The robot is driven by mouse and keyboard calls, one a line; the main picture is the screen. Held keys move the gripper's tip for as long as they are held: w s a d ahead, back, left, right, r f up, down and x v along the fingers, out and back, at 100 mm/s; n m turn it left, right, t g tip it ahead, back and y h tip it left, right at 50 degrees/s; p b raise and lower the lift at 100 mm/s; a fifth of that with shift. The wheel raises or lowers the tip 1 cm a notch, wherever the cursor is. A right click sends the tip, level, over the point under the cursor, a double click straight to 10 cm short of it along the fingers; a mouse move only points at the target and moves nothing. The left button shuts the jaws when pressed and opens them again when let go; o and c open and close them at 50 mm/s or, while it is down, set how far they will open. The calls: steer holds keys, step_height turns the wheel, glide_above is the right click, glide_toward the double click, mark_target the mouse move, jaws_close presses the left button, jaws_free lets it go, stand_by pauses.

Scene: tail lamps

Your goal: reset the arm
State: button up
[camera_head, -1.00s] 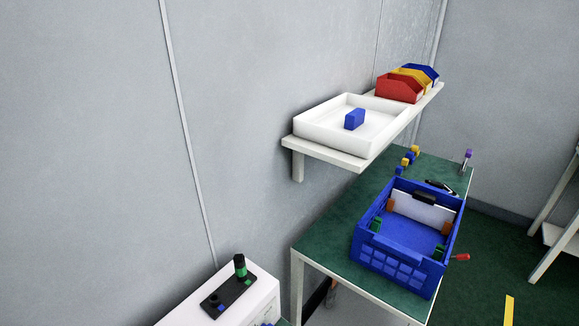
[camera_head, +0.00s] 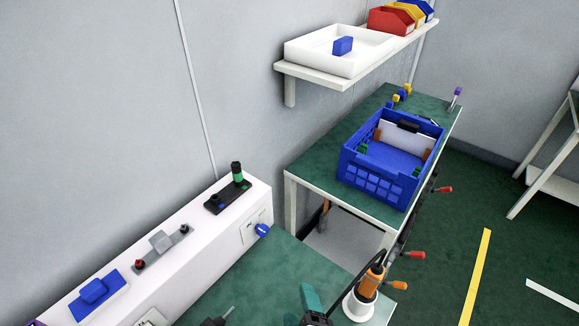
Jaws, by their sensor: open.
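My gripper cannot be made out in this view. Dark and teal shapes (camera_head: 311,300) show at the bottom edge, cut off by the frame, and I cannot tell what they are. No part that I can identify as my arm is visible.
A green-topped bench (camera_head: 255,277) fills the lower middle, with a white console (camera_head: 190,258) along its left. An orange-handled tool (camera_head: 371,282) stands in a white holder at its right. Behind is a table with a blue crate (camera_head: 378,182), below a wall shelf (camera_head: 330,82).

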steer(key=s+d+f+m+g+h+b, duration=0.1)
steer(key=d+f+m, duration=0.1)
steer(key=d+f, duration=0.1)
steer(key=d+f+m+g+h+b, duration=0.1)
steer(key=d+f+m+g, duration=0.1)
steer(key=d+f, duration=0.2)
steer(key=s+d+f+m+g+h+b, duration=0.1)
steer(key=d+f+m, duration=0.1)
steer(key=d, duration=0.5)
steer(key=shift+s+d+f+m+g+b, duration=0.15)
steer(key=shift+s+f+m, duration=0.05)
steer(key=shift+f, duration=0.25)
steer(key=shift+s+d+f+m+g+b, duration=0.1)
steer(key=shift+s+f+m+g+b, duration=0.1)
steer(key=shift+f, duration=0.2)
steer(key=s+d+f+m+g+b, duration=0.4)
steer(key=s+d+f+m+g, duration=0.2)
steer(key=s+d+f, duration=0.3)
steer(key=s+d+m, duration=0.1)
steer(key=s, duration=0.2)
steer(key=shift+d+y, duration=0.3)
